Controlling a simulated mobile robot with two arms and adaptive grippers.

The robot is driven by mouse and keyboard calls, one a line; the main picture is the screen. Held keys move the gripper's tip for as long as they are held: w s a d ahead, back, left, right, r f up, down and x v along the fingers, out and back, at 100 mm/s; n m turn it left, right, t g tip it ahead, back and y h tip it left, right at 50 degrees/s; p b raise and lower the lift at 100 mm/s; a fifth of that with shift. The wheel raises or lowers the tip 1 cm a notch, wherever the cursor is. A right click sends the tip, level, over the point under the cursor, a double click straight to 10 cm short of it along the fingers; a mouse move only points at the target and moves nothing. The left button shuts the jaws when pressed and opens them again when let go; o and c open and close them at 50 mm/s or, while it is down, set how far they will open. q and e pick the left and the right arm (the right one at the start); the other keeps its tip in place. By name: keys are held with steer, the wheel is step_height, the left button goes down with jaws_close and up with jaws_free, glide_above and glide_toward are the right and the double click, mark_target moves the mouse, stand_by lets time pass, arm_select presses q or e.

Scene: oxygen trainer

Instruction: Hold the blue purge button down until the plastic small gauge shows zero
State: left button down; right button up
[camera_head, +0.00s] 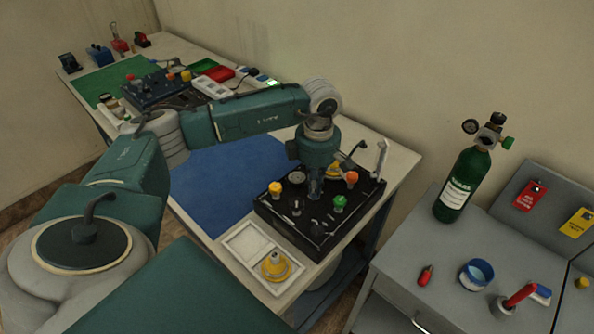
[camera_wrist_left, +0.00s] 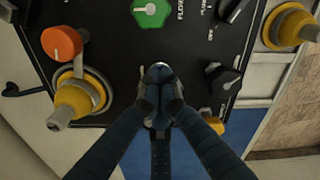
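My left gripper (camera_head: 314,190) points down over the black control panel (camera_head: 318,236) on the near bench. In the left wrist view its fingertips (camera_wrist_left: 159,104) are brought together over the panel. A small blue-grey rounded shape (camera_wrist_left: 157,73) shows right at the tips; I cannot tell whether it is the purge button or part of the fingertips, nor whether they touch. No clearly blue button shows elsewhere on the panel. A small round gauge (camera_head: 298,177) with a pale dial is on the panel, left of the gripper; its reading is too small to make out. My right gripper is out of view.
The panel bears a green knob (camera_head: 339,201), an orange knob (camera_head: 351,178), a yellow knob (camera_head: 275,188) and black knobs. A white tray (camera_head: 236,243) with a yellow fitting (camera_head: 275,265) stands in front. A green cylinder (camera_head: 460,182) stands on the grey cart at right.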

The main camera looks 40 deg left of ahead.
arm_select(q)
steer(key=shift+r+p, duration=1.85)
steer(key=shift+r, duration=1.65)
